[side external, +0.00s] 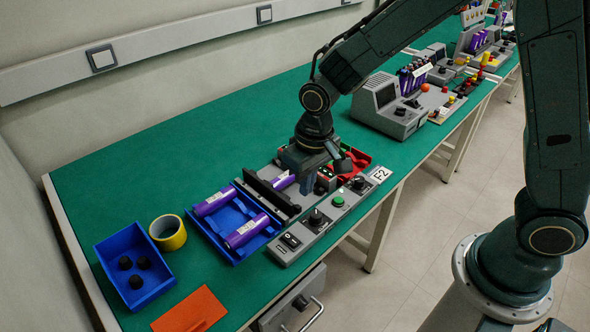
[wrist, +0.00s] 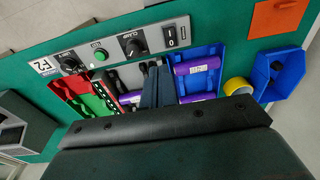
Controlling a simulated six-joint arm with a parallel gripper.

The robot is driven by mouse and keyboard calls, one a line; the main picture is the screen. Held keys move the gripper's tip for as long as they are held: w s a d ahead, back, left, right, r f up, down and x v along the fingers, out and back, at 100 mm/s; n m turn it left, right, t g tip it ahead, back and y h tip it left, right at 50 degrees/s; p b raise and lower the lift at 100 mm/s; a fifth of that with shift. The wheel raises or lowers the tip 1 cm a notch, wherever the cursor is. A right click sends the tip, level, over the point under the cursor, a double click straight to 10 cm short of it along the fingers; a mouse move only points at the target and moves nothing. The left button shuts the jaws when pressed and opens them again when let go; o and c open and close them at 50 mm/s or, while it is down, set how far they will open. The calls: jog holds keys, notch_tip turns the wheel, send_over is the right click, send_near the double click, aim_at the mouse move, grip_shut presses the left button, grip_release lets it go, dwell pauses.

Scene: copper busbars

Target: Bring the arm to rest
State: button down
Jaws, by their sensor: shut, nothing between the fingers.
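My gripper (side external: 320,184) hangs from my arm over the work station, beside a fixture (side external: 264,196) with a black bar. In the wrist view my gripper (wrist: 157,66) shows as two dark fingers close together, shut with nothing seen between them. They reach over the area between the fixture and a blue tray (wrist: 222,63). Their height above the parts is hard to tell. My arm is bent over the bench from the right in the side view.
Purple cylinders (side external: 246,231) lie in the blue tray (side external: 213,238). A control panel (side external: 316,222) with knobs runs along the front. A red tray (side external: 356,161), yellow roll (side external: 168,233), blue bin (side external: 112,254) and orange sheet (side external: 190,312) stand near.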

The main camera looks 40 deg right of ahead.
jog(key=s+d+r+t, duration=0.1)
jog(key=s+d+r, duration=0.25)
jog(key=r, duration=0.25)
jog(key=s+d+r+t, duration=0.1)
jog(key=s+d+r, duration=0.25)
jog(key=r, duration=0.35)
jog(key=s+d+r+t, duration=0.1)
jog(key=s+d+r, duration=0.1)
jog(key=s, duration=0.4)
jog(key=s+d+r+t, duration=0.1)
jog(key=s+d+r, duration=0.1)
jog(key=s, duration=0.4)
jog(key=shift+s+r+t, duration=0.3)
jog(key=shift+s+r, duration=0.05)
jog(key=shift+r, duration=0.5)
jog(key=shift+w, duration=0.2)
